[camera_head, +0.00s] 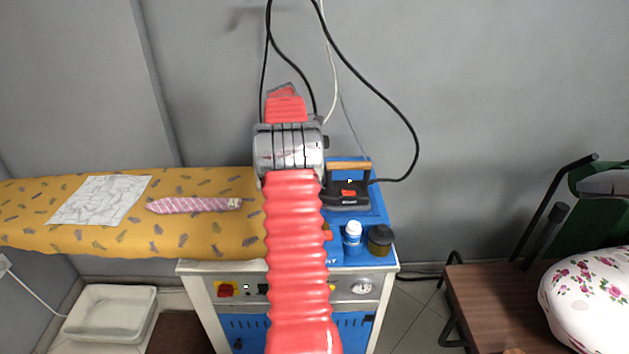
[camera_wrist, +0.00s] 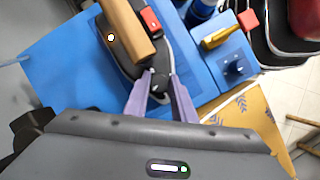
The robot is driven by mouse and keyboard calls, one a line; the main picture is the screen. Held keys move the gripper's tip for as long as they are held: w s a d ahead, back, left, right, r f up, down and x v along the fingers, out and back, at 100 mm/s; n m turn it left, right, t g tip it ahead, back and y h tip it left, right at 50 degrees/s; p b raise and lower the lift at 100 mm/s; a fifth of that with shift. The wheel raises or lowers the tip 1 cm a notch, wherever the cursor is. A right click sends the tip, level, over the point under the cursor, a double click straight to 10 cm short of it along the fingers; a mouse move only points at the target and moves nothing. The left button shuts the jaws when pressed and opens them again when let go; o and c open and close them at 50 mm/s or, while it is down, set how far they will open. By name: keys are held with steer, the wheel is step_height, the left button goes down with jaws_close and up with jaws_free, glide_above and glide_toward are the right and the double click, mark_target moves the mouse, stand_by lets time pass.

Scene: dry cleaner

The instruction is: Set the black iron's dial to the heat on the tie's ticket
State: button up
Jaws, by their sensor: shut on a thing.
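The black iron (camera_head: 346,201) stands on the blue top of the steam unit. It has a wooden handle and a red part. In the wrist view the iron (camera_wrist: 180,48) lies ahead of my gripper (camera_wrist: 158,84). My purple fingers are shut on a small dark dial (camera_wrist: 158,87) at the iron's near end. The dial's marks and setting are too small to read. The pink tie (camera_head: 190,205) lies on the yellow ironing board. Its small pale ticket (camera_head: 234,203) is at the tie's right end, and its print is unreadable. My arm hides the gripper in the head view.
A black cable (camera_head: 413,135) hangs to the iron's right. A pale patterned cloth (camera_head: 100,200) lies on the board's left. A brown table (camera_head: 492,300) stands at right.

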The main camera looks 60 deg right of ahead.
steer(key=shift+r+m, duration=0.1)
steer(key=shift+m, duration=0.4)
steer(key=o, duration=1.1)
steer(key=shift+y, duration=0.3)
steer(key=shift+c, duration=0.2)
